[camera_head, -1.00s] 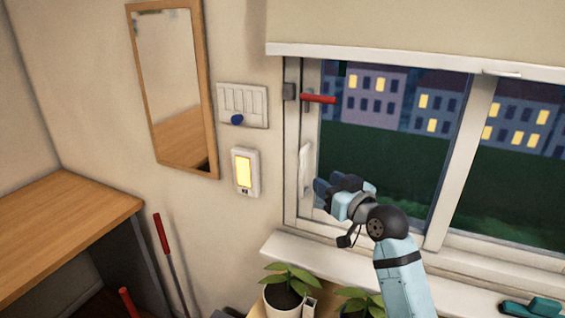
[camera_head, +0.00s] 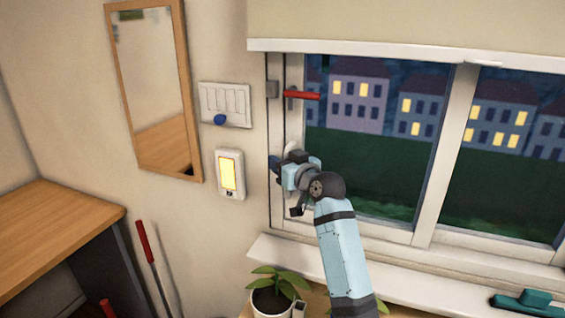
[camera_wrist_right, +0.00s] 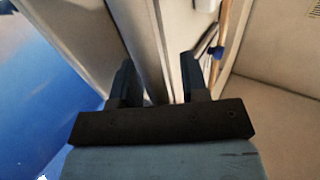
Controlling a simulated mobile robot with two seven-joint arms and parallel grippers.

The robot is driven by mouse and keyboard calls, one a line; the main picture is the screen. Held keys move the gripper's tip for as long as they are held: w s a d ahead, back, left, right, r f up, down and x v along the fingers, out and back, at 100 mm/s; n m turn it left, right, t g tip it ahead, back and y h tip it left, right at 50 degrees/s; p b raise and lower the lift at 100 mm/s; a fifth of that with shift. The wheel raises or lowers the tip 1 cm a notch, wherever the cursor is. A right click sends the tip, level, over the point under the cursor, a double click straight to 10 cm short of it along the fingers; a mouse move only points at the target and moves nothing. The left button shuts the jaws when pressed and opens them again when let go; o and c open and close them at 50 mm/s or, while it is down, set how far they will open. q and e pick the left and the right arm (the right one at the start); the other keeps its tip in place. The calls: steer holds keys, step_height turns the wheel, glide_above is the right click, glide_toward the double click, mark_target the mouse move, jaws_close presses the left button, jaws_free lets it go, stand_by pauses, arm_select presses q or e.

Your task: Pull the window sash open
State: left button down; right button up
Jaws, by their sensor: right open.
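The window sash (camera_head: 395,232) is a white-framed pane on the left half of the window in the head view. It looks closed against the left jamb. A pale upright handle (camera_head: 293,146) on its left stile shows only at its top; my gripper hides the rest. A red lever (camera_head: 302,95) points right, above the handle. My right gripper (camera_head: 277,165) is at the sash's left edge, at handle height. In the right wrist view my right gripper (camera_wrist_right: 158,84) is open, its fingers apart around pale upright frame parts; contact is unclear. My left gripper is not in view.
A sill (camera_head: 420,283) runs below the window, with a potted plant (camera_head: 270,300) in front and a teal object (camera_head: 528,302) at right. A lit yellow panel (camera_head: 230,174), a switch plate (camera_head: 225,105) and a mirror (camera_head: 150,85) are on the left wall.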

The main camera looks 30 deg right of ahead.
jaws_close()
steer(key=shift+s+d+f, duration=0.1)
steer(key=shift+s+d, duration=0.2)
steer(key=s+d, duration=0.4)
steer(key=s, duration=0.1)
steer(key=s+d, duration=0.5)
steer(key=shift+s+d+f, duration=0.1)
steer(key=shift+s+d, duration=0.05)
steer(key=shift+s, duration=0.1)
steer(key=b, duration=0.2)
glide_toward(342, 173)
steer(key=shift+s+d+r, duration=0.6)
steer(key=shift+d+r, duration=0.1)
steer(key=shift+d, duration=0.2)
steer(key=shift+s+d+r, duration=0.6)
steer(key=shift+d+r, duration=0.1)
steer(key=shift+d, duration=0.25)
jaws_free()
steer(key=shift+s, duration=0.15)
